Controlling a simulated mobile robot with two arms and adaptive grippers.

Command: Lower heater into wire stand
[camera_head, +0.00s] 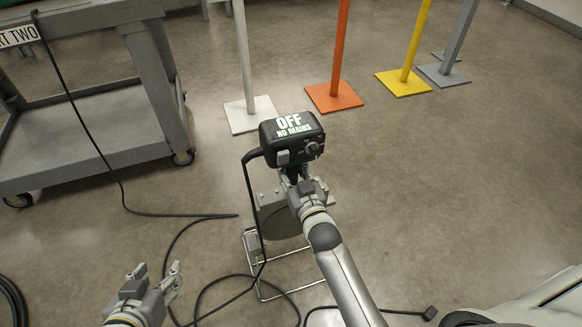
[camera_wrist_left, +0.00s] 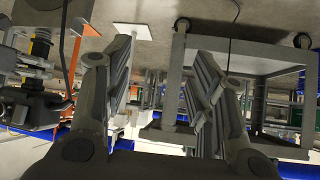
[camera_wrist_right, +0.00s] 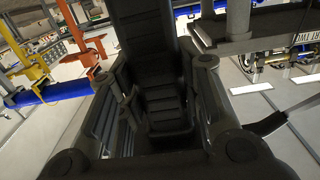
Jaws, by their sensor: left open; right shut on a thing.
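The heater (camera_head: 292,140) has a black head marked "OFF NO MAINS" with a knob, and a grey round plate (camera_head: 280,215) below it. My right gripper (camera_head: 299,180) is shut on the heater just under its head; the dark handle (camera_wrist_right: 160,85) fills the space between the fingers in the right wrist view. The wire stand (camera_head: 258,272) is a thin metal frame on the floor, below and around the plate in the head view. The plate partly hides the stand, and I cannot tell whether they touch. My left gripper (camera_head: 157,275) is open and empty, left of the stand.
A grey cart (camera_head: 85,150) stands at the left. White, orange (camera_head: 334,97), yellow (camera_head: 403,83) and grey posts stand on flat bases at the back. A black cable (camera_head: 215,312) loops over the floor around the stand.

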